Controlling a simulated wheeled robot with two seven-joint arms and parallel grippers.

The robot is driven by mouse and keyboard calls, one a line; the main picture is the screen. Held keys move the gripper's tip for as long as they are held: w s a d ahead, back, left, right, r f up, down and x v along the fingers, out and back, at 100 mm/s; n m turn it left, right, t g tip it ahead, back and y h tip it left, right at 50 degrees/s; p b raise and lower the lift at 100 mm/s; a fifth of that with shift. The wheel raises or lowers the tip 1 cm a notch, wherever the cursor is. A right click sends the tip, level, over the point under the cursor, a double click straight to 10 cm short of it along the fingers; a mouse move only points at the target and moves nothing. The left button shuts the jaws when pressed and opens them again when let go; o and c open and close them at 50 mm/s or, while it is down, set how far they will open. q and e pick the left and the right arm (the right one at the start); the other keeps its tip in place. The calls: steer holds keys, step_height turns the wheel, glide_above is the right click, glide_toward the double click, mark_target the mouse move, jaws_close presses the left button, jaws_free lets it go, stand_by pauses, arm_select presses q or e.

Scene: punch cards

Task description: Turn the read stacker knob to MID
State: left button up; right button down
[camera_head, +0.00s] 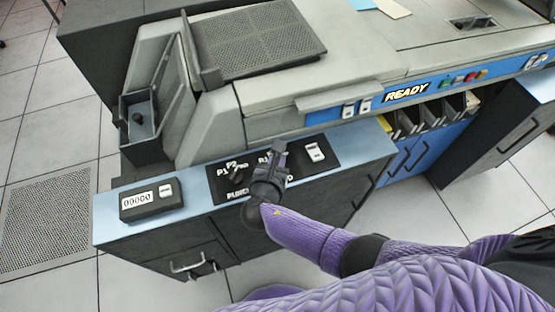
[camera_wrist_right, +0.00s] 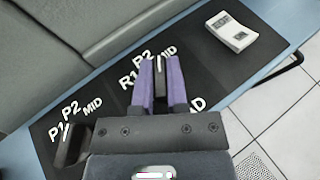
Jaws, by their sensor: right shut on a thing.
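The read stacker knob (camera_wrist_right: 160,82) is a dark bar-shaped knob on the right half of a black panel, under labels R1, P2 and MID. My right gripper (camera_wrist_right: 161,72) is shut on it, a purple finger on each side. A short white mark shows at the knob's far end, near P2 and MID; I cannot tell exactly which label it meets. In the head view my right gripper (camera_head: 273,165) covers the knob and most of its labels. The MID label (camera_wrist_right: 166,51) is visible in the wrist view. My left gripper is not in view.
The similar punch knob (camera_head: 237,173) sits to the left on the same panel and also shows in the wrist view (camera_wrist_right: 72,148). A white switch (camera_head: 314,152) is to the right. A counter box (camera_head: 151,200) stands further left on the blue ledge (camera_head: 108,229).

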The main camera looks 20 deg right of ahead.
steer(key=shift+m+g+h+b, duration=0.45)
steer(key=shift+m+g+h, duration=0.25)
steer(key=shift+m+h, duration=0.3)
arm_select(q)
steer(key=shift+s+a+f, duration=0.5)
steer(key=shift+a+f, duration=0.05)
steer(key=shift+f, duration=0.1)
arm_select(e)
steer(key=shift+m+h, duration=0.3)
